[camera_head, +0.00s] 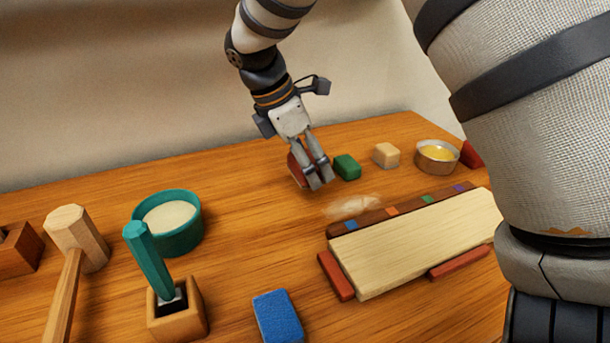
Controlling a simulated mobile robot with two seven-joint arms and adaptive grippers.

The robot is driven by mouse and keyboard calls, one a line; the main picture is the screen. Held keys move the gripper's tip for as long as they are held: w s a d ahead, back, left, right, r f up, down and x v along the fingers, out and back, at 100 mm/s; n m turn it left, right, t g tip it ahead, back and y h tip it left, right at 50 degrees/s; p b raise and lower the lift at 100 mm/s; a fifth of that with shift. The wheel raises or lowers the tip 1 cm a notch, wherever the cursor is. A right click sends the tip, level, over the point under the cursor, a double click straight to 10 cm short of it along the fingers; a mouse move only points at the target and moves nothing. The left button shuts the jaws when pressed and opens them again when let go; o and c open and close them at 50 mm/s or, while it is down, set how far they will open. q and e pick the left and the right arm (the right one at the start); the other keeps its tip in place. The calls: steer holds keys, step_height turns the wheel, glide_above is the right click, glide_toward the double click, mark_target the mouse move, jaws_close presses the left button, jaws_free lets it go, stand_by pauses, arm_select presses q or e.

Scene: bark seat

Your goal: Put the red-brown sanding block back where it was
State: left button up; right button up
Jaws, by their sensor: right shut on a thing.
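My right gripper (316,174) reaches down from the top middle over the back of the wooden table. It is shut on the red-brown sanding block (297,170), which is partly hidden behind the fingers. The block is at or just above the table top; I cannot tell whether it touches. A green block (346,167) is just right of the fingers, and a pale tan block (386,155) is further right. A blue block (277,317) lies at the front middle. My left gripper is not in view.
A pale board (415,241) lies at right, by a dark strip with coloured squares (375,219). Pale dust (354,206) lies behind it. A metal bowl (437,157) stands at back right. A teal bowl (181,240), wooden holder (178,318) and mallet (78,238) stand left.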

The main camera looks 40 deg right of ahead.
steer(key=shift+w+d+f, duration=0.15)
steer(key=shift+w+f, duration=0.05)
steer(key=shift+f, duration=0.85)
steer(key=shift+w+d+f, duration=0.1)
steer(key=shift+w+f, duration=0.1)
steer(key=shift+f, duration=0.85)
steer(key=shift+f, duration=0.1)
steer(key=o, duration=1.1)
steer(key=v, duration=1.2)
